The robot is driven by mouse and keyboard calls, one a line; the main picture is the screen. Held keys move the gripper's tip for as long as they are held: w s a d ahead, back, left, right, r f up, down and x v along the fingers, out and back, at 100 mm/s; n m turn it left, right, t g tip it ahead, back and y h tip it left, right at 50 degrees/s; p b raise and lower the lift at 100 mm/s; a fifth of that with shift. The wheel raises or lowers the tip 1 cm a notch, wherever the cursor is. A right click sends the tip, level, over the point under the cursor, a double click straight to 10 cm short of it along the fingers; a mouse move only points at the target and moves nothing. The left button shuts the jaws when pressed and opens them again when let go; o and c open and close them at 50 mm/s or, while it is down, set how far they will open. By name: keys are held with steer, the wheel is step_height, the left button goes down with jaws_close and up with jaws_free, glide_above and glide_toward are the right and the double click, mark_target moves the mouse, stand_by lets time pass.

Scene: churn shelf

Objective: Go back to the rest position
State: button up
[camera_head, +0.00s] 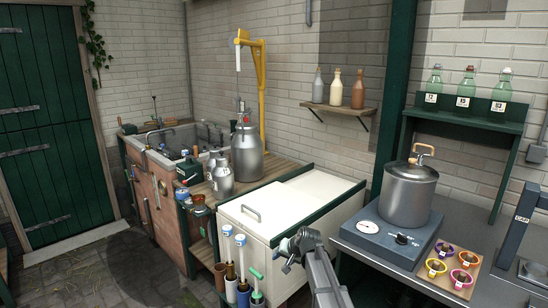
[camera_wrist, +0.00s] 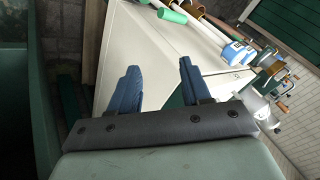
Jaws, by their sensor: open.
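My gripper (camera_wrist: 160,78) shows in the wrist view with its two blue fingers apart and nothing between them. In the head view my gripper (camera_head: 287,252) is at the bottom centre, in front of the white chest (camera_head: 290,207). It is small there, and its fingers are hard to make out. The wrist view looks across the white chest (camera_wrist: 140,45), which lies behind the fingers. I cannot tell how far the fingers are from it.
A steel pot (camera_head: 408,196) stands on a blue scale (camera_head: 390,236) at the right, beside a board of small bowls (camera_head: 453,268). Bottles stand on a wall shelf (camera_head: 340,108) and a green shelf (camera_head: 465,113). Milk cans (camera_head: 246,157) and a sink (camera_head: 175,140) are at the left.

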steer(key=s+d+f+g+h, duration=0.1)
steer(key=s+d+f+g, duration=0.25)
steer(key=s+f, duration=0.95)
steer(key=s+d+f+g+h, duration=0.1)
steer(key=s+d+f+g, duration=0.25)
steer(key=s+f, duration=1)
steer(key=s+d+f+g+h, duration=0.1)
steer(key=s+f, duration=0.3)
steer(key=s, duration=0.6)
steer(key=s+d+f+n+g, duration=0.1)
steer(key=s+d+f+g, duration=0.1)
steer(key=s, duration=0.9)
steer(key=s+d+f+n+g+h, duration=0.1)
steer(key=s+d+f+g, duration=0.1)
steer(key=s+f, duration=0.4)
steer(key=s+d, duration=0.1)
steer(key=s, duration=0.4)
steer(key=shift+s+d+f+g+h, duration=0.25)
steer(key=shift+d+g+h, duration=0.05)
steer(key=shift+d, duration=0.05)
